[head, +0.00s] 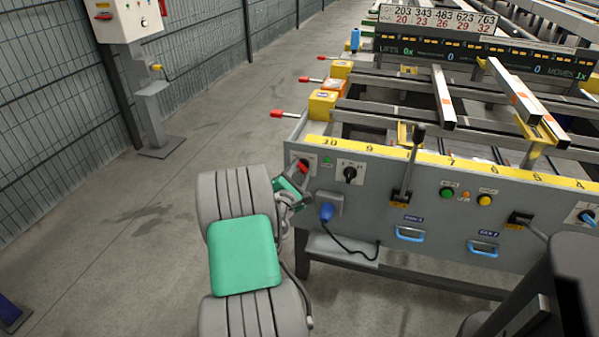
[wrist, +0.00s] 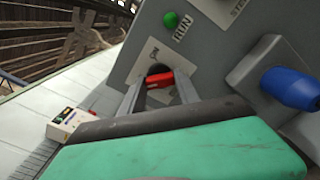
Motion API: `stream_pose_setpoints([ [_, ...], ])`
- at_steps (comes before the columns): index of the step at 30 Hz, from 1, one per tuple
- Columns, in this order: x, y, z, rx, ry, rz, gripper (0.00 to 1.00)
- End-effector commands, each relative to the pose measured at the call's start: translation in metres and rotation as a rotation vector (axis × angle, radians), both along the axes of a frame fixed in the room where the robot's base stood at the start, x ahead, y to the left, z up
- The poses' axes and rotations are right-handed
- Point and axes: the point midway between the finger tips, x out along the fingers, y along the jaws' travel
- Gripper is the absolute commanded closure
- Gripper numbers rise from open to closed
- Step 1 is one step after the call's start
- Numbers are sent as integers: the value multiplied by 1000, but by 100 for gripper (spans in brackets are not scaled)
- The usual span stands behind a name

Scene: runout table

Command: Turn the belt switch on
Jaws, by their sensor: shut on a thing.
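The belt switch is a red rotary knob (head: 303,166) on a pale plate at the left end of the grey front panel (head: 375,205). In the wrist view the red knob (wrist: 159,79) sits on its plate, below a green lamp (wrist: 170,19) and the word RUN. My gripper (head: 299,178) is at the panel's left end, shut on the red knob. Its two grey fingers (wrist: 158,92) lie on either side of the knob. The fingers and green wrist cover part of the knob and plate, so its exact position mark is hard to read.
A blue plug (head: 326,212) with a black cable sticks out just right of my gripper. A black rotary switch (head: 349,173) and an upright black lever (head: 406,165) stand farther right. A control box (head: 127,17) on a post is at the back left.

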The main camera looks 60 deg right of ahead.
Motion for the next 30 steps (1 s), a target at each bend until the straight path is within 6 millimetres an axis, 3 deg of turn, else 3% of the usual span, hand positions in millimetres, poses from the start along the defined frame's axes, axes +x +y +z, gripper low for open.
stream_pose_setpoints([
  [11, 0, 0, 0, 1, 0, -1, 100],
  [20, 0, 0, -1, 4, -24, -1, 100],
  [30, 0, 0, -2, 33, -204, 1, 100],
])
